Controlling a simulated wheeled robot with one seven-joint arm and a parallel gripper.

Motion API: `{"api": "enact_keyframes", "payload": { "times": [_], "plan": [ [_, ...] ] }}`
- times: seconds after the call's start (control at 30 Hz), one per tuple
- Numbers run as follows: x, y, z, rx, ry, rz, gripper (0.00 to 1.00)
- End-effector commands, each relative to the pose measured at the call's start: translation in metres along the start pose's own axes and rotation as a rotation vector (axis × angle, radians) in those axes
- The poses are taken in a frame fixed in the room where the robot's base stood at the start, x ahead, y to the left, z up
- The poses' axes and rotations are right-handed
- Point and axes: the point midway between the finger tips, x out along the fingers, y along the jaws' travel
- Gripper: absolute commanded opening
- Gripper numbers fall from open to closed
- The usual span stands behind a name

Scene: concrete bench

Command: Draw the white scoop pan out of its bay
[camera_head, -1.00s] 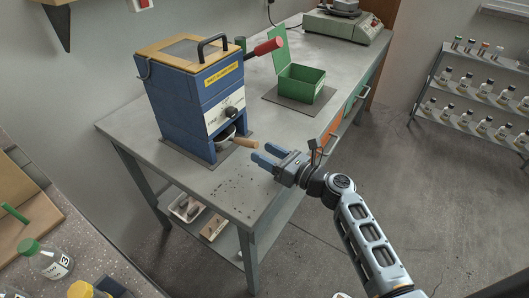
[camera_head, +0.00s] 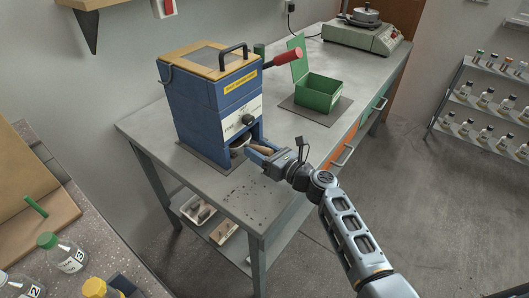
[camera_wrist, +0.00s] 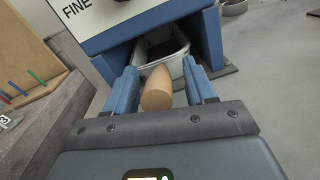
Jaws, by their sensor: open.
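The white scoop pan (camera_wrist: 160,52) sits in the bay at the bottom of the blue machine (camera_head: 212,105). Dark material shows inside the pan in the wrist view. Its wooden handle (camera_wrist: 157,90) sticks out of the bay towards me; the handle also shows in the head view (camera_head: 264,150). My gripper (camera_wrist: 162,83) is open, with one blue finger on each side of the handle. Gaps show between the fingers and the handle. In the head view my gripper (camera_head: 262,155) is in front of the bay and hides part of the pan.
The machine stands on a grey bench (camera_head: 150,122) with dark crumbs near its front. A red-gripped lever (camera_head: 287,57) sticks out at its right. A green open box (camera_head: 319,92) is further right, and a scale (camera_head: 362,34) stands behind. The bench front is clear.

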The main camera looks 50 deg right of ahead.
Motion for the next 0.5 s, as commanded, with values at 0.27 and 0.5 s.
{"api": "enact_keyframes", "payload": {
  "times": [0.27,0.5],
  "plan": [
    [-0.0002,0.0001,0.0000,0.000,0.000,0.000,0.47],
    [-0.0003,0.0001,0.0000,0.000,0.000,0.000,0.24]
  ]
}}
